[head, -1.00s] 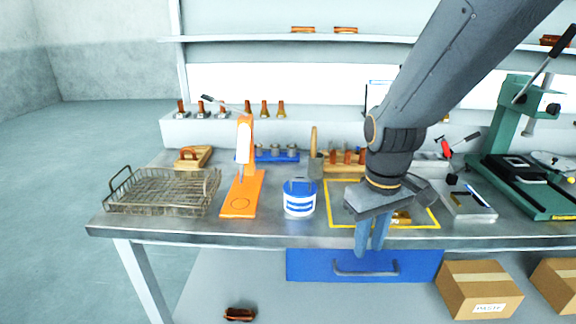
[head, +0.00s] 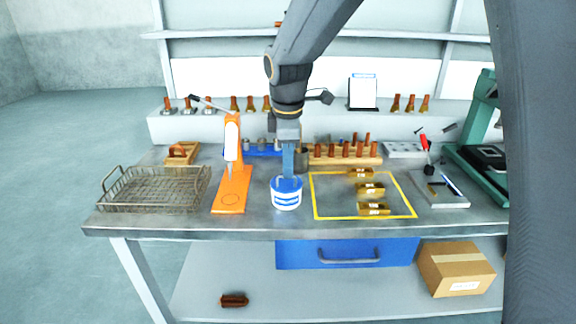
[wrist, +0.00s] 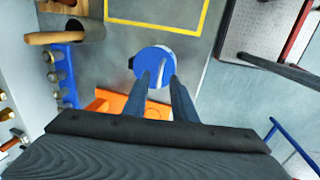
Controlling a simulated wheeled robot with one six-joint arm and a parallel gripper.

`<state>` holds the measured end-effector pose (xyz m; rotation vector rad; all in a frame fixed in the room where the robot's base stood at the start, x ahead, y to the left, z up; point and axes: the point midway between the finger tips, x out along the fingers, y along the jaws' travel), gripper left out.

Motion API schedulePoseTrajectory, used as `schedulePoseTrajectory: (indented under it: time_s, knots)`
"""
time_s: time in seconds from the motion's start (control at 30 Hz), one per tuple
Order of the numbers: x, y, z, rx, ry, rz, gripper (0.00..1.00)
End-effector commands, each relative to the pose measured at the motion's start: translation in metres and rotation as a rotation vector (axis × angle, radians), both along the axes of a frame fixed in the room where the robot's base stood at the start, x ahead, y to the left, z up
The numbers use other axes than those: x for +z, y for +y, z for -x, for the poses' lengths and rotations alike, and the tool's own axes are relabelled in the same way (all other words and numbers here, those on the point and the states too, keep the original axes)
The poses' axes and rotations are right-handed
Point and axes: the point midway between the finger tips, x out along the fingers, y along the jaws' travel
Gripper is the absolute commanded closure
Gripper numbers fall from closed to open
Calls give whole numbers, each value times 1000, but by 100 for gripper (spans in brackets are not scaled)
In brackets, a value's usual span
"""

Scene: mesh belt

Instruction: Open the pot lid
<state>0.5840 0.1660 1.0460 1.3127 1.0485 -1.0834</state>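The pot (head: 286,203) is a small white tub with blue markings, upright on the metal bench between the orange stand and the yellow-outlined square. Its blue lid (head: 279,186) is on top; in the wrist view the lid (wrist: 144,58) is a round blue disc with a pale raised bar across it. My gripper (head: 288,176) points straight down over the lid. I cannot tell whether the tips touch the lid.
The orange stand (head: 232,188) is close on the left, with a wire basket (head: 150,208) beyond it. Several brass pieces (head: 370,189) lie inside the yellow outline (head: 316,200) on the right. A wooden rack (head: 345,158) stands behind. The bench's front strip is clear.

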Motion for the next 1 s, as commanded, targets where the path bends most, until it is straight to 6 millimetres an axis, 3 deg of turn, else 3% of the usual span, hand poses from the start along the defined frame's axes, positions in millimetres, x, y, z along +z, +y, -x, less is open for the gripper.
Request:
schedulePoseTrajectory:
  time_s: [0.2, 0.47, 0.63, 1.0]
  knots:
    - [-16, -1, -3, -1, 1, 0, 75]
    - [-18, -1, -3, -2, 0, 0, 75]
    - [-18, 0, -3, -2, 0, 0, 100]
    - [-17, -1, -3, -2, 1, 0, 100]
